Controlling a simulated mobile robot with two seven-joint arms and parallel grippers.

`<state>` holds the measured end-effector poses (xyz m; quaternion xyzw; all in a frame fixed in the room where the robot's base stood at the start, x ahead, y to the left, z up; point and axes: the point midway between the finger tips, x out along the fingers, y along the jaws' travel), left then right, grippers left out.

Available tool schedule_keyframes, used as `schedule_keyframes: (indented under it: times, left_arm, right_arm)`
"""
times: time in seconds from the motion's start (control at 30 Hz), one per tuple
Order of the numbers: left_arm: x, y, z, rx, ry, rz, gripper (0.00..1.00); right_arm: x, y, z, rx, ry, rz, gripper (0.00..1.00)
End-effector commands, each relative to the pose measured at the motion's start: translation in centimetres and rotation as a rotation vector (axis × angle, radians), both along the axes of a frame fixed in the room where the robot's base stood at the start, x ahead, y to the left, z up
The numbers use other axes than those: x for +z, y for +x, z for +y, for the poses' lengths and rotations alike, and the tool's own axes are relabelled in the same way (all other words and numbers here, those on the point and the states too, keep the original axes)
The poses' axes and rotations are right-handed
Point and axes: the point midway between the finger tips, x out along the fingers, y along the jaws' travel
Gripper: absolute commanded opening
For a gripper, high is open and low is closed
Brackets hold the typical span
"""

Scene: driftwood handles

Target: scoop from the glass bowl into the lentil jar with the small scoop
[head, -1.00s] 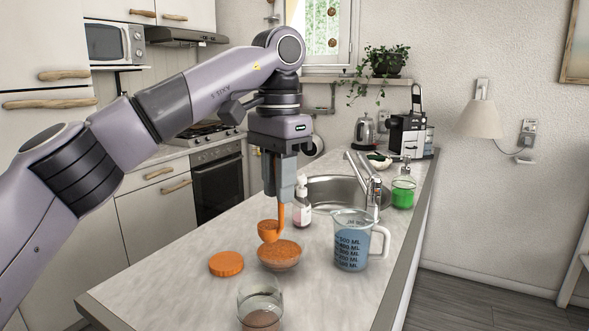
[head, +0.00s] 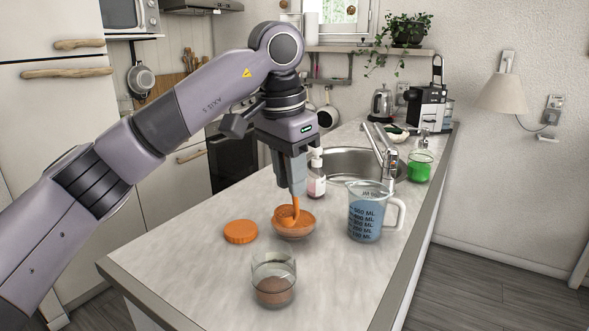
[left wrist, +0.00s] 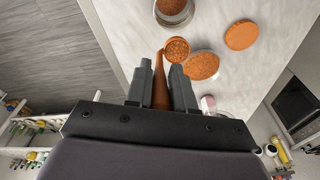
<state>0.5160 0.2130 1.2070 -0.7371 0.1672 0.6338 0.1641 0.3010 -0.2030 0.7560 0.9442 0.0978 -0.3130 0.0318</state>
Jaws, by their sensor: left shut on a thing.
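My left gripper (head: 297,190) is shut on the handle of the orange small scoop (head: 296,207). The gripper points down over the glass bowl (head: 295,235), which holds orange grains. In the head view the scoop's cup overlaps the bowl's contents. In the left wrist view the scoop's cup (left wrist: 177,49) looks orange and grainy inside, beside the bowl (left wrist: 203,66); whether it touches the grains, I cannot tell. The lentil jar (head: 273,280) stands open in front of the bowl, with a brownish layer at its bottom. My right gripper is not in view.
An orange lid (head: 241,231) lies left of the bowl. A measuring jug (head: 366,215) with blue liquid stands to the right. A pink-white bottle (head: 316,178) and the sink (head: 350,160) are behind. The countertop left of the jar is clear.

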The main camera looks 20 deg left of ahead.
Motion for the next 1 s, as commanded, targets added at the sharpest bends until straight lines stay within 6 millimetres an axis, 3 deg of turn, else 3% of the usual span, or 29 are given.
schedule_keyframes:
  times: [0.73,1.0]
  left_arm:
    - [-0.8,-3.7,1.2,0.000,-0.125,-0.436,0.00]
    - [-1.5,-4.2,1.2,0.002,-0.150,-0.518,0.00]
  right_arm:
    - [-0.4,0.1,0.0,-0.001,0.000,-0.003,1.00]
    - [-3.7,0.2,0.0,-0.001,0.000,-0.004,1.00]
